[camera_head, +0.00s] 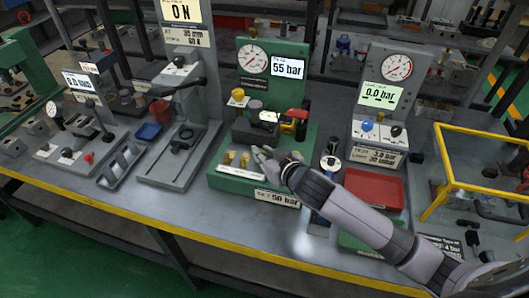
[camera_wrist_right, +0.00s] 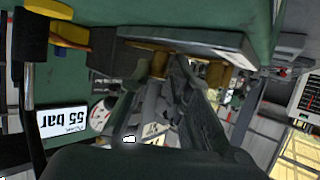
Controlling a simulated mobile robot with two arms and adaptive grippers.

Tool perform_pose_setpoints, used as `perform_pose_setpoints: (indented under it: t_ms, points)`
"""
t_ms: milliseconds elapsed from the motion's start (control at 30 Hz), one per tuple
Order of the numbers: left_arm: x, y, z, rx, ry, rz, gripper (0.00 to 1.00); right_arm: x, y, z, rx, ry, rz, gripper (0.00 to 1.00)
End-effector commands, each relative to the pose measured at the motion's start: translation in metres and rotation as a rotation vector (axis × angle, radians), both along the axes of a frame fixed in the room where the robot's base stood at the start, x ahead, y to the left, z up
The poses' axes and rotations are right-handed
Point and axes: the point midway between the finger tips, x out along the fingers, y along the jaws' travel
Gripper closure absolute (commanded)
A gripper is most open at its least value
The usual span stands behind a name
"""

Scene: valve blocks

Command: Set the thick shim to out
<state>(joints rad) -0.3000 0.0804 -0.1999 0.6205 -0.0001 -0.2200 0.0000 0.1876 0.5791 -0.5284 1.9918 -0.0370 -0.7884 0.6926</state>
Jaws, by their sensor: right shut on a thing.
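The green valve station (camera_head: 228,184) stands mid-bench, with a gauge and a 55 bar display (camera_head: 288,67). Two small brass pieces, one left (camera_head: 228,157) and one right (camera_head: 245,160), stand at its front behind a white label strip (camera_head: 242,172). I cannot tell which part is the thick shim. My right gripper (camera_head: 261,153) reaches in from the right, low beside the right brass piece. In the right wrist view its fingers (camera_wrist_right: 168,72) close at a brass piece (camera_wrist_right: 159,62); another brass piece (camera_wrist_right: 222,72) shows to the right. The fingers partly hide the contact.
A red-handled lever (camera_head: 299,114) and a yellow knob (camera_head: 238,96) stand behind my gripper on the station. A red tray (camera_head: 374,188) and a 0.0 bar gauge station (camera_head: 382,95) are to the right. A yellow-framed box (camera_head: 437,150) stands far right.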

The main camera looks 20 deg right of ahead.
Motion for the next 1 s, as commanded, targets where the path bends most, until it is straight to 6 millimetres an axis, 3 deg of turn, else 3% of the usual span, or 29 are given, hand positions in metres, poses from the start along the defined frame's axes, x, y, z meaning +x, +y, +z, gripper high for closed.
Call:
perform_pose_setpoints:
  t_ms: [300,600,633,833,1000]
  points:
    - [0.002,0.0,0.013,0.0,-0.003,0.0,0.6,-0.034,0.02,0.0,-0.008,0.003,-0.005,1.0]
    - [0.001,0.0,0.012,0.0,-0.002,0.0,0.6,-0.036,0.022,-0.001,-0.01,0.001,-0.005,1.0]
    - [0.001,0.0,0.012,0.0,-0.002,0.0,0.6,-0.036,0.022,-0.001,-0.01,0.002,-0.005,0.81]
    - [0.001,0.0,0.012,0.0,-0.001,0.0,0.6,-0.036,0.022,-0.001,-0.007,0.001,-0.004,0.67]
    - [0.001,0.0,0.012,0.0,-0.001,0.0,0.6,-0.036,0.023,0.0,-0.004,0.0,-0.003,0.66]
